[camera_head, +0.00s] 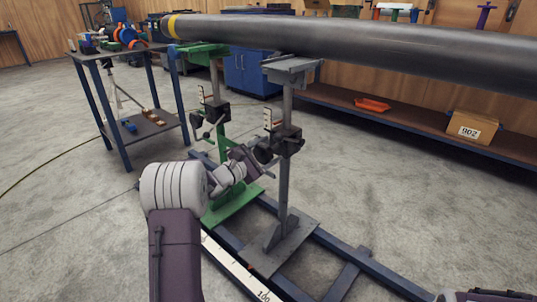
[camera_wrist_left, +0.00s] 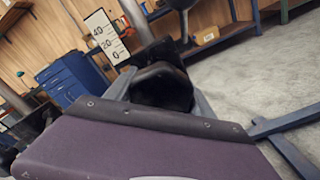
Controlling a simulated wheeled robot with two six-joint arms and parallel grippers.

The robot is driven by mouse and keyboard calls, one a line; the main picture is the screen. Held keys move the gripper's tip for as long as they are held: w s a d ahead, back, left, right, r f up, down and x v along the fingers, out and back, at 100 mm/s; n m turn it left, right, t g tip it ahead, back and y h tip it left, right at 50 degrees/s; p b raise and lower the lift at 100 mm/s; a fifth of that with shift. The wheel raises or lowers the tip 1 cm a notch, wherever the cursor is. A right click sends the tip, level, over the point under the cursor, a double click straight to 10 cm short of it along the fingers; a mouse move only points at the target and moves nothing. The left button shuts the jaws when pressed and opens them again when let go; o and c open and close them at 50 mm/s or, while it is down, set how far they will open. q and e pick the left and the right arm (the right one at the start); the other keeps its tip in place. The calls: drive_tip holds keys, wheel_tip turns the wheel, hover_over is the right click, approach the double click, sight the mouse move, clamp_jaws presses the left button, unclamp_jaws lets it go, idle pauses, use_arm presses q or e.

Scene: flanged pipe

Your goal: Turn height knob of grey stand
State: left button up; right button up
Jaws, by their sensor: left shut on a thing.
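The grey stand (camera_head: 287,185) stands upright on a floor rail frame and carries a long dark pipe (camera_head: 350,40) on its top. Its black height knob (camera_head: 263,154) sits on the left side of the clamp block, below a small white scale (camera_head: 268,119). My left gripper (camera_head: 257,158) is shut on the knob, with its fingers partly hidden. In the left wrist view the black knob (camera_wrist_left: 160,90) is right in front of the gripper body, and a scale marked 0, 20, 40 (camera_wrist_left: 106,36) is behind it. My right gripper is not in view.
A green stand (camera_head: 214,105) with its own black knob stands close behind, to the left. A table (camera_head: 135,105) with parts is at the far left. A shelf bench with a box marked 902 (camera_head: 472,127) runs along the right. Open floor lies between.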

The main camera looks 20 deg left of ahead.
sight(260, 156)
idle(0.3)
use_arm(q)
drive_tip(key=o, duration=1.4)
drive_tip(key=shift+c, duration=0.2)
drive_tip(key=shift+s+a+r+p, duration=0.1)
drive_tip(key=shift+s+a+p, duration=0.1)
drive_tip(key=shift+s+p, duration=0.15)
drive_tip(key=p+v, duration=0.3)
drive_tip(key=v, duration=0.5)
drive_tip(key=shift+s, duration=0.2)
